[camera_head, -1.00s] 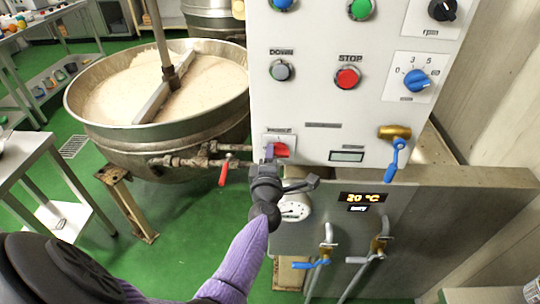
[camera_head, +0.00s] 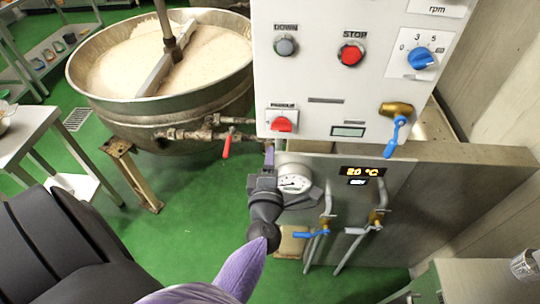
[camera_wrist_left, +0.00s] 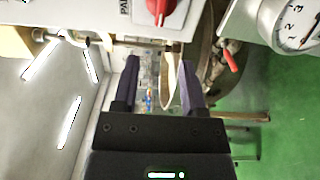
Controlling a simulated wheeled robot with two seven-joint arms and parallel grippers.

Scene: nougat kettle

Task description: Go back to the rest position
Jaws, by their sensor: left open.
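My left gripper (camera_head: 272,160) is in front of the machine's lower cabinet, just below the red switch (camera_head: 281,124) and beside the round gauge (camera_head: 294,184). It is apart from the switch. In the left wrist view its two dark fingers (camera_wrist_left: 158,70) are spread with nothing between them. That view also shows the red switch (camera_wrist_left: 162,8) at the top edge and part of the gauge (camera_wrist_left: 297,22) at the upper right. My right gripper is not in view.
The white control panel (camera_head: 325,70) stands over the grey steel cabinet (camera_head: 450,190). A large kettle (camera_head: 165,118) of pale mass is at the left, with a red-handled valve (camera_head: 226,146). Blue-handled valves (camera_head: 311,233) stick out below. A steel table (camera_head: 25,130) is at far left. Green floor is clear between.

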